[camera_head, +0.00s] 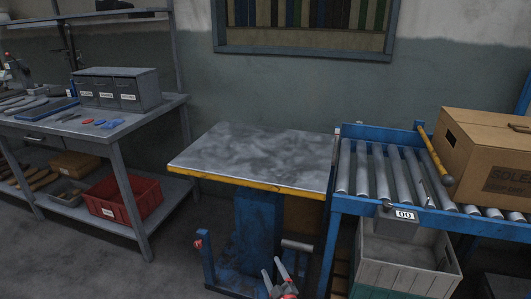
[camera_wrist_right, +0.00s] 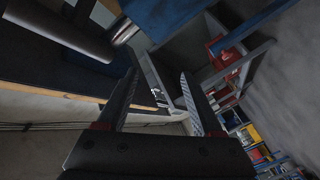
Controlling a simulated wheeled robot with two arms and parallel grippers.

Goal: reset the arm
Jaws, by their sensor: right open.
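My right gripper (camera_head: 273,269) shows at the bottom edge of the head view, low in front of the lift table (camera_head: 250,157). Its two grey fingers stand apart with nothing between them. In the right wrist view the open fingers (camera_wrist_right: 159,76) reach up from the bottom, with a gap between them. My left gripper is in neither view.
A roller conveyor (camera_head: 380,170) with a cardboard box (camera_head: 485,150) stands at the right, above a grey crate (camera_head: 400,265). A workbench (camera_head: 125,125) with tools stands at the left, a red bin (camera_head: 125,200) on its lower shelf. Floor is clear between bench and lift table.

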